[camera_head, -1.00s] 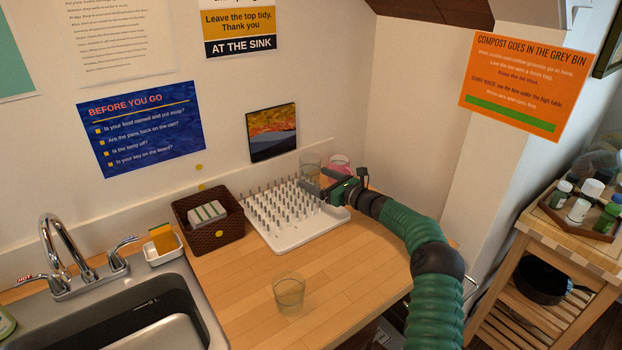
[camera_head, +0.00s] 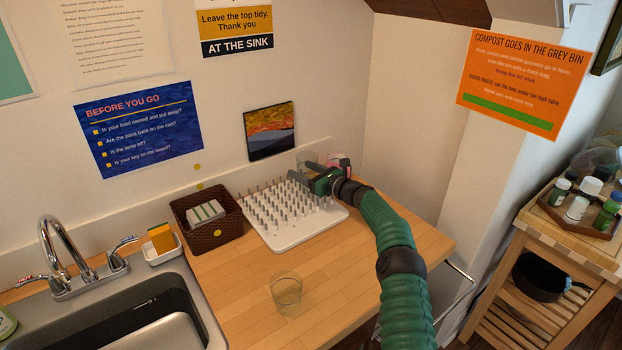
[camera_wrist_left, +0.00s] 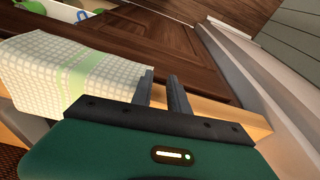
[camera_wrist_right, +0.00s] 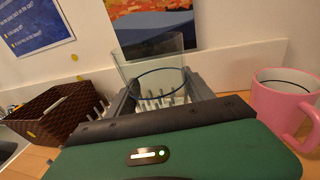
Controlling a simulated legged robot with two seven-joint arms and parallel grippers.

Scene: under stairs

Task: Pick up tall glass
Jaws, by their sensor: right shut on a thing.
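A clear tall glass (camera_wrist_right: 150,72) stands upright between the two fingers of my right gripper (camera_wrist_right: 160,98) in the right wrist view, with its rim above them. The right gripper (camera_head: 303,176) is shut on it at the back of the counter, beside the drying rack. In the head view the glass (camera_head: 306,158) is partly hidden by the gripper. A shorter clear glass (camera_head: 286,294) stands alone at the front of the counter. My left gripper (camera_wrist_left: 162,92) shows only in the left wrist view, with a narrow gap and nothing between its fingers.
A white pegged drying rack (camera_head: 290,240) lies beside the glass. A pink mug (camera_wrist_right: 285,105) stands close to the right of the gripper. A brown basket (camera_head: 208,224) and sink (camera_head: 150,305) are to the left. A checked towel (camera_wrist_left: 60,70) hangs near my left gripper.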

